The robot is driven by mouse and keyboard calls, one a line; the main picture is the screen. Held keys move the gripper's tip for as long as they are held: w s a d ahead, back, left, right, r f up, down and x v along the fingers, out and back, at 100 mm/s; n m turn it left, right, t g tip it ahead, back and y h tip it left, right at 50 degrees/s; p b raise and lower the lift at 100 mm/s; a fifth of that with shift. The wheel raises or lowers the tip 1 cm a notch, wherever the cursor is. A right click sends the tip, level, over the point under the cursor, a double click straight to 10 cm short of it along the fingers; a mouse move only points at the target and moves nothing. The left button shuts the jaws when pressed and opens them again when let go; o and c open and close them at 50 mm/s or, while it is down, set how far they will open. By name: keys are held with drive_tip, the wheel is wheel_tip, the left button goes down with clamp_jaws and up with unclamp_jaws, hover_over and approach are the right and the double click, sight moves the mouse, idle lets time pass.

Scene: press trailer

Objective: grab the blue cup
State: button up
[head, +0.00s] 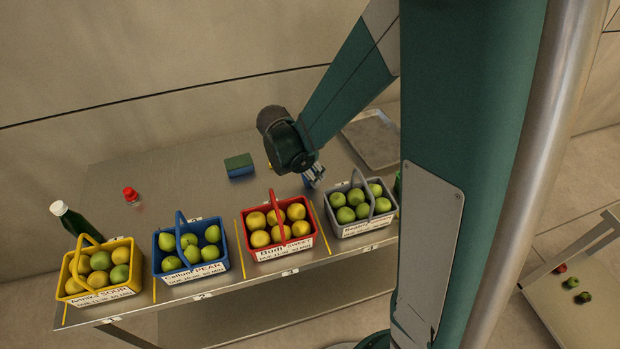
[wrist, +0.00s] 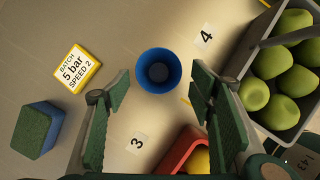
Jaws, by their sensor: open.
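The blue cup (wrist: 158,70) stands upright on the metal table in the wrist view, seen from above with its open rim toward the camera. It looks empty. My gripper (wrist: 161,88) is open above the table, with one finger to the left of the cup and one to the right, both apart from it. In the head view my gripper (head: 315,176) hangs behind the red and grey baskets. There the cup is mostly hidden by my gripper.
A red basket (head: 283,249) of yellow fruit and a grey basket (head: 357,229) of green fruit stand close by. A blue and green block (wrist: 38,130) and a yellow-edged batch card (wrist: 76,68) lie left. Blue (head: 190,272) and yellow baskets (head: 101,295), a bottle (head: 76,222) and a tray (head: 372,139) are further off.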

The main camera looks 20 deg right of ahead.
drive_tip(key=shift+f, duration=0.1)
drive_tip(key=shift+x, duration=2.5)
drive_tip(key=shift+w, duration=0.15)
drive_tip(key=c, duration=0.8)
